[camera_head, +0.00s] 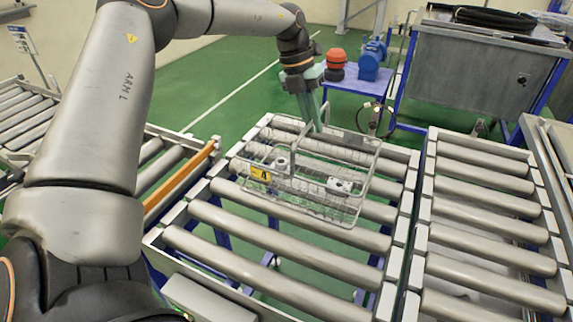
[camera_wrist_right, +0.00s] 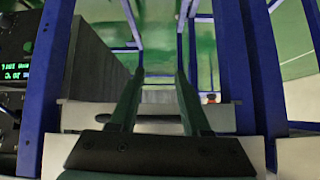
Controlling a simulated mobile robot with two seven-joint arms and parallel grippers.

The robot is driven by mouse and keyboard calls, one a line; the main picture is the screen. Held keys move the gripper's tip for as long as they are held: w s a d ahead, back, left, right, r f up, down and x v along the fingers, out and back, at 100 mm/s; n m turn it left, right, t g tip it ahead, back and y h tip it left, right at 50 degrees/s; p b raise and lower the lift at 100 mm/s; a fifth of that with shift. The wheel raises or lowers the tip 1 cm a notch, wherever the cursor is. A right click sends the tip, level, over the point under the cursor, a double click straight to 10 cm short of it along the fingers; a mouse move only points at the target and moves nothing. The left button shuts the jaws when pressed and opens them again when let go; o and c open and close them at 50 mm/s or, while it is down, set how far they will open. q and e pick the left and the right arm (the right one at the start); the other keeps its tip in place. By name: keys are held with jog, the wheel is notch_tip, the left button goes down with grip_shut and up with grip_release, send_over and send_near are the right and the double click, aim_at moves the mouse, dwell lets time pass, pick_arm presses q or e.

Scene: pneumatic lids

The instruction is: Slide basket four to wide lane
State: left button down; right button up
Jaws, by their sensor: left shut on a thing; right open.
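Basket four (camera_head: 340,214) is a wire basket with a yellow tag (camera_head: 260,174) marked 4 on its near left side. It rests on the rollers of the middle roller lane (camera_head: 262,238), and some light-coloured parts (camera_head: 340,185) lie inside it. My left gripper (camera_head: 318,127) comes down from above and is shut on the far rim of the basket. The exact contact is small in the view. My right gripper (camera_wrist_right: 158,85) shows only in the right wrist view, open with nothing between its fingers. I cannot tell which lane is named wide.
Another roller lane (camera_head: 490,258) runs alongside on the right, with a narrow gap between frames. An orange rail (camera_head: 180,182) borders the left lane. A blue table (camera_head: 352,82) with a red-black object (camera_head: 335,65) and blue motor (camera_head: 371,60) stands behind. The near rollers are clear.

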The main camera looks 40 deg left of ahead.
pick_arm(q)
jog(key=c, duration=0.9)
grip_release()
jog(key=shift+o, duration=0.3)
jog(key=shift+f, duration=0.1)
jog(key=shift+r+p, duration=0.85)
jog(key=shift+r, duration=3.25)
